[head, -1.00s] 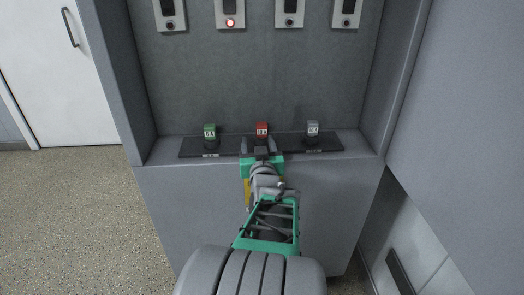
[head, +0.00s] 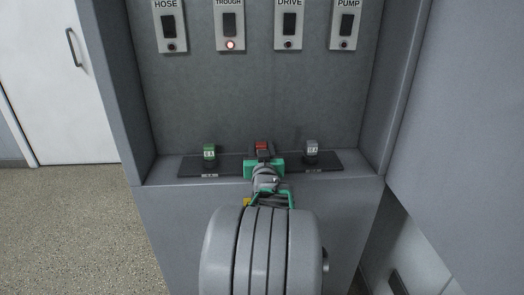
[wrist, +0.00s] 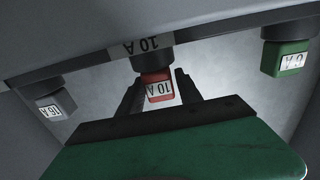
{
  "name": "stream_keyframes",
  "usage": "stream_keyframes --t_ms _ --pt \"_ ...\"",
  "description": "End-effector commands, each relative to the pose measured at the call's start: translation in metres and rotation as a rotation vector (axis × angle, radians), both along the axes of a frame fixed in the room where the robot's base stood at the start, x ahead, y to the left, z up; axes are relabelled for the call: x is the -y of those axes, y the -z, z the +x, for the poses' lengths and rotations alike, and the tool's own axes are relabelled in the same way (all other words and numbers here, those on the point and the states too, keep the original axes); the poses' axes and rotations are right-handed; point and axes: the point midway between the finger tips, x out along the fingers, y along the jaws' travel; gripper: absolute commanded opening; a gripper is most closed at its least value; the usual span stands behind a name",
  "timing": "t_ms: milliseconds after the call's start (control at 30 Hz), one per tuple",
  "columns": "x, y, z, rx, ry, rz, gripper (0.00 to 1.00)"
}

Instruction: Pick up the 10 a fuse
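The red 10 A fuse (head: 262,146) stands upright in the middle of a dark strip on the cabinet ledge. In the wrist view the red fuse (wrist: 157,88) shows its 10 A label upside down. My gripper (head: 263,153) has reached it, and its two dark fingers (wrist: 160,88) stand one on each side of the fuse. The fingers are apart, with a small gap showing at the right finger. The fuse still sits at its dark base.
A green 6 A fuse (head: 209,152) stands to the left and a grey 16 A fuse (head: 311,148) to the right, both with clear space around. The cabinet back wall rises behind, with labelled switches; the TROUGH switch (head: 230,24) has a lit red lamp.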

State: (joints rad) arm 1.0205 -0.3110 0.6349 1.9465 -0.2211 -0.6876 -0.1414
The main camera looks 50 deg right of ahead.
Motion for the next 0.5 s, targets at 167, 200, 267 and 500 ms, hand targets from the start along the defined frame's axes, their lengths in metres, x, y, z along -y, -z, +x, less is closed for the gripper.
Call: stream_keyframes --t_ms 167,200,267,500 --pt "0.0000 0.0000 -0.0001 0.000 0.000 0.000 0.26" --pt "-0.0001 0.0000 -0.0002 0.000 0.000 0.000 0.23" --pt "-0.0001 0.0000 -0.0002 0.000 0.000 0.000 0.18" --pt "0.0000 0.0000 -0.0003 0.000 0.000 0.000 0.00"
